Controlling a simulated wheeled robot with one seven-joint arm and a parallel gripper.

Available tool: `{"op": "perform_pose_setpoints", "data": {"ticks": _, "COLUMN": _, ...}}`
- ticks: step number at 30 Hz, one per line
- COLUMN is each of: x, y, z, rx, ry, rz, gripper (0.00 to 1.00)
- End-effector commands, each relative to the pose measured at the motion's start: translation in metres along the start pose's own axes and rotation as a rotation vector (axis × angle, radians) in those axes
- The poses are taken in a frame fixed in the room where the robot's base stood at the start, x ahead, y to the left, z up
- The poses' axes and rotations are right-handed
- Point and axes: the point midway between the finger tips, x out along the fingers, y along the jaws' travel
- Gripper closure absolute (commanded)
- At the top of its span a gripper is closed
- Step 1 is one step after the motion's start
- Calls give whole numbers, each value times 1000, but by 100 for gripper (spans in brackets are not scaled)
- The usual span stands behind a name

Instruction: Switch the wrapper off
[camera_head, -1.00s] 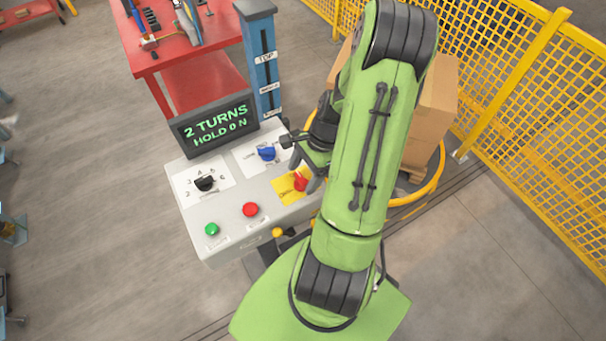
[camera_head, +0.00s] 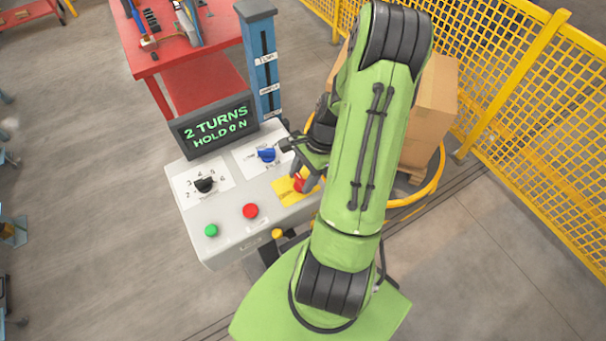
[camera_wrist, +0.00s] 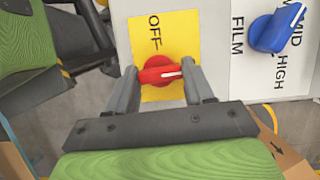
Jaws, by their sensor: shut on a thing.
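The wrapper's control box (camera_head: 225,230) stands at the centre of the head view. Its red rotary switch (camera_head: 299,185) sits on a yellow plate (camera_head: 284,190) at the right end. In the wrist view the red switch (camera_wrist: 160,70) lies crosswise, its white mark at the right end, with the word OFF on the yellow plate (camera_wrist: 160,25) above it. My gripper (camera_wrist: 162,78) has one finger at each end of the switch and is shut on it. In the head view my gripper (camera_head: 308,170) partly hides the switch and plate.
A blue FILM knob (camera_head: 266,154), a black knob (camera_head: 205,184), a red button (camera_head: 250,211) and a green button (camera_head: 211,230) share the panel. Boxes (camera_head: 432,105) stand behind my arm, near a yellow fence (camera_head: 520,90).

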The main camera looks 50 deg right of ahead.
Motion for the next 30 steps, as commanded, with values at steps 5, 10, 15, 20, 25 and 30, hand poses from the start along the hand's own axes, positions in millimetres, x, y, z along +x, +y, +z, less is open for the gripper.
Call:
{"op": "perform_pose_setpoints", "data": {"ticks": 5, "x": 0, "y": -1, "z": 0, "rx": -90, "ry": 1, "rz": 37, "gripper": 78}}
{"op": "perform_pose_setpoints", "data": {"ticks": 10, "x": 0, "y": -2, "z": 1, "rx": -222, "ry": 2, "rz": 91, "gripper": 78}}
{"op": "perform_pose_setpoints", "data": {"ticks": 15, "x": 0, "y": -4, "z": 1, "rx": -371, "ry": 3, "rz": 152, "gripper": 78}}
{"op": "perform_pose_setpoints", "data": {"ticks": 20, "x": 1, "y": -4, "z": 2, "rx": -513, "ry": 2, "rz": 211, "gripper": 78}}
{"op": "perform_pose_setpoints", "data": {"ticks": 25, "x": 2, "y": -5, "z": 3, "rx": -663, "ry": 3, "rz": 273, "gripper": 78}}
{"op": "perform_pose_setpoints", "data": {"ticks": 30, "x": 2, "y": -5, "z": 4, "rx": -811, "ry": 3, "rz": 335, "gripper": 78}}
